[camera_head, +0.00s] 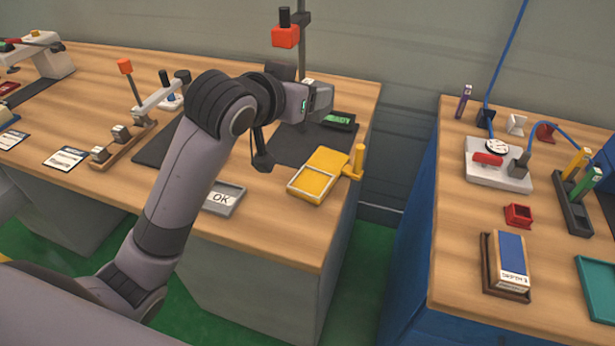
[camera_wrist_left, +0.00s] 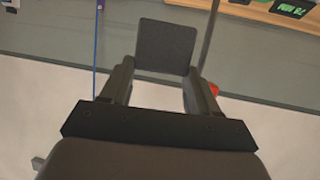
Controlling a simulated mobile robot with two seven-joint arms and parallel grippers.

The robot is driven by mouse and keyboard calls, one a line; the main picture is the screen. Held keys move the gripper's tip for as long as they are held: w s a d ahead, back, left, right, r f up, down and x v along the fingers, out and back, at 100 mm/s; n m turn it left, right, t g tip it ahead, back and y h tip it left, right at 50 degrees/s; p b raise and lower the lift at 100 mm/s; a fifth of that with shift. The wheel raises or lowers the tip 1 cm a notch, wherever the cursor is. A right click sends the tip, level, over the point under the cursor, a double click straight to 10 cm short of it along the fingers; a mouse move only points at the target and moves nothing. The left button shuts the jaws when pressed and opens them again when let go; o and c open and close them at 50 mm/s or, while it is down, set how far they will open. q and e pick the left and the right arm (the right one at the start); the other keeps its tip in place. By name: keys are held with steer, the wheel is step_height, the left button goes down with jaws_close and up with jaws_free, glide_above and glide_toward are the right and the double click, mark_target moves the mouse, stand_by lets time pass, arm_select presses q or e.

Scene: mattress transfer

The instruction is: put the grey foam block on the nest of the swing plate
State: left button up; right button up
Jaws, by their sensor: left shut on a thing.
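My left gripper (camera_head: 320,100) is above the far right part of the wooden table. In the left wrist view it (camera_wrist_left: 160,72) is shut on a dark grey square block, the grey foam block (camera_wrist_left: 167,46), held between the fingertips. My right gripper is not in view.
A post with an orange-red head (camera_head: 285,37) rises behind the gripper. A dark mat (camera_head: 305,147) and a green-lit display (camera_head: 340,119) lie beneath. A grey OK tray (camera_head: 224,198) is left of the swing plate. A gap separates this table from the right bench (camera_head: 460,260).

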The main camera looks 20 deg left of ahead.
arm_select(q)
step_height(320, 180, down, 18)
steer(key=shift+b, duration=1.1)
steer(key=shift+f, duration=0.1)
steer(key=o, duration=1)
steer(key=shift+o, duration=0.2)
steer(key=shift+r, duration=0.2)
steer(key=shift+s, duration=0.3)
steer(key=v, duration=1.1)
steer(key=shift+s+p, duration=0.25)
steer(key=shift+p, duration=0.15)
steer(key=shift+a+r, duration=0.1)
steer(key=shift+a, duration=0.05)
